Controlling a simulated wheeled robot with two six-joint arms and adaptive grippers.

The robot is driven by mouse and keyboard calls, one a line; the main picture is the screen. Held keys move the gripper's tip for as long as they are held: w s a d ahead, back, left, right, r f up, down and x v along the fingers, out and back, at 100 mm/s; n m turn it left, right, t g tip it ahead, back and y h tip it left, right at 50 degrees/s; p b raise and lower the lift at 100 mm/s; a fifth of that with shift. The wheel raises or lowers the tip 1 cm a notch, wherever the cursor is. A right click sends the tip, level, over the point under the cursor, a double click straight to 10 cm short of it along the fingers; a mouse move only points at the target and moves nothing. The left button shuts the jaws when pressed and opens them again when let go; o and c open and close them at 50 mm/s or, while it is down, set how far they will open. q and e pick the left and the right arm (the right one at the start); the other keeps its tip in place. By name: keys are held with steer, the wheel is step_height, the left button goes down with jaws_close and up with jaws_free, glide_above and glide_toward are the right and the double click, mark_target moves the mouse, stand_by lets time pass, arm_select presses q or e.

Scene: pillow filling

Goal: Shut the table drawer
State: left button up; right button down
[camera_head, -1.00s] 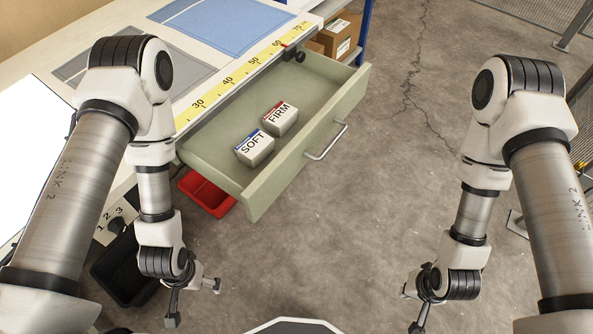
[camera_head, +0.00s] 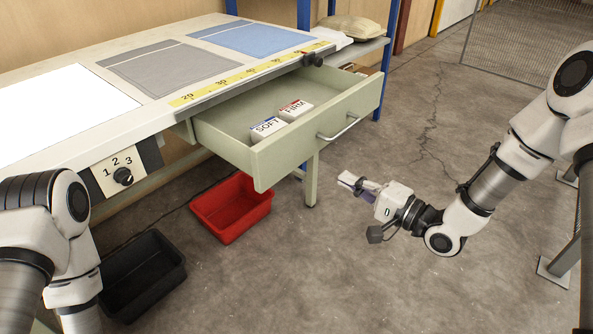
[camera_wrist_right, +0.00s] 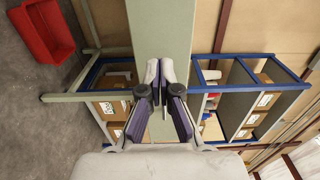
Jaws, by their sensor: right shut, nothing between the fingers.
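The green table drawer (camera_head: 316,138) is pulled out from under the table (camera_head: 70,140). A silver bar handle (camera_head: 338,128) is on its front. A SOFT box (camera_head: 266,128) and a FIRM box (camera_head: 296,108) lie inside it. My right gripper (camera_head: 345,180) is shut and empty, in front of the drawer front, a little below and right of the handle in the head view. In the right wrist view its fingers (camera_wrist_right: 160,75) point at the green drawer front (camera_wrist_right: 160,28), with no clear contact. My left arm is at the lower left; its gripper is out of view.
A red bin (camera_head: 232,208) and a black bin (camera_head: 142,276) stand on the floor below the table. A knob panel (camera_head: 122,168) is on the table's front. A shelf with a sack (camera_head: 352,26) is behind. The floor right of the drawer is clear.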

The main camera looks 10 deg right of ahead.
mark_target(293, 152)
steer(key=b+x, duration=0.2)
steer(key=x, duration=1.1)
steer(key=shift+s+b, duration=0.15)
steer(key=shift+b, duration=0.25)
arm_select(q)
step_height(293, 152, down, 3)
steer(key=shift+r, duration=0.1)
arm_select(e)
steer(key=shift+a, duration=0.15)
